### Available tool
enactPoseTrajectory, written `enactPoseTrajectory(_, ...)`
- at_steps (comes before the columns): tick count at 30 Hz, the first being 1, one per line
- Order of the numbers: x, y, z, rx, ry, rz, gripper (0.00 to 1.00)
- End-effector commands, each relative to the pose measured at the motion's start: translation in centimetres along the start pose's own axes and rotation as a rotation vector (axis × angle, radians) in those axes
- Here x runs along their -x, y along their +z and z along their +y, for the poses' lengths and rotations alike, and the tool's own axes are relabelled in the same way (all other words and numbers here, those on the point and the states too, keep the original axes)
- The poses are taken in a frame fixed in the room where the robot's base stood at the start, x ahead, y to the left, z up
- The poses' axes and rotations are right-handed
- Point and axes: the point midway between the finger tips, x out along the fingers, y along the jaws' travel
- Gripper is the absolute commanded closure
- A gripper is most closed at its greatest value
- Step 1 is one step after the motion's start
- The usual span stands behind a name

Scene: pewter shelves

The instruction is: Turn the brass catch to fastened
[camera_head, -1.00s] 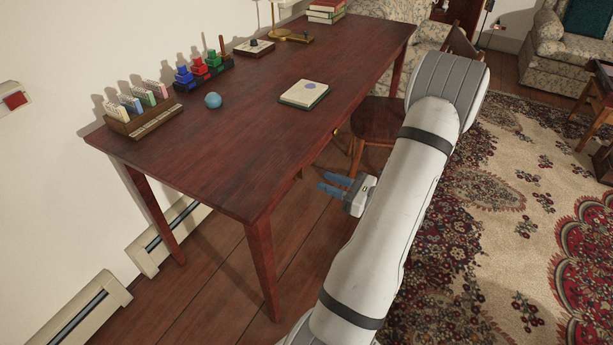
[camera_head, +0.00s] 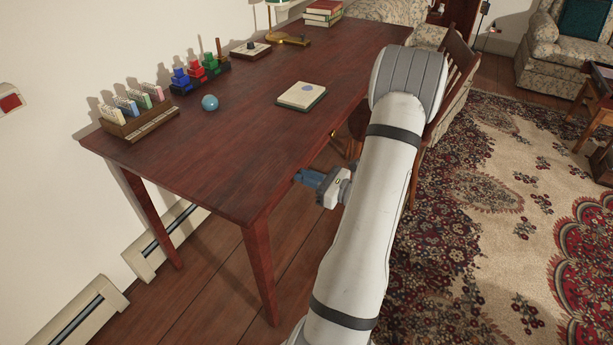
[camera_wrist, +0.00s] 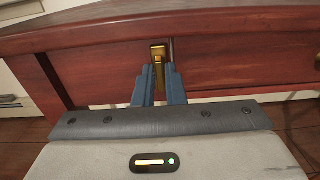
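The brass catch (camera_wrist: 158,52) is a small golden piece on the red-brown front of the wooden table, just under the top edge, at the upper middle of the wrist view. Its lower part runs down between my fingertips. My gripper (camera_wrist: 160,72) has its two blue fingers close together, one on each side of the catch, and appears shut on it. In the head view my gripper (camera_head: 303,175) is at the table's front edge, and the overhang of the tabletop hides the catch there.
The table (camera_head: 230,150) carries a blue ball (camera_head: 210,102), a white-topped box (camera_head: 301,95), a card rack (camera_head: 140,122) and colored stacked blocks (camera_head: 195,76). A wooden chair (camera_head: 457,70) stands behind my arm. Patterned rug (camera_head: 500,190) covers the open floor at right.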

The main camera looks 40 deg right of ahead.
Motion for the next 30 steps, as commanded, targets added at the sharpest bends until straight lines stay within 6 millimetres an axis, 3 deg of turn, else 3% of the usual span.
enactPoseTrajectory(4, 0.0, 0.0, 0.0, 0.0, 0.0, 0.0, 1.0)
enactPoseTrajectory(17, -0.01, 0.17, -0.08, -0.026, -0.001, 0.0, 1.0)
enactPoseTrajectory(30, -0.03, 0.59, -0.13, -0.319, -0.001, 0.001, 1.0)
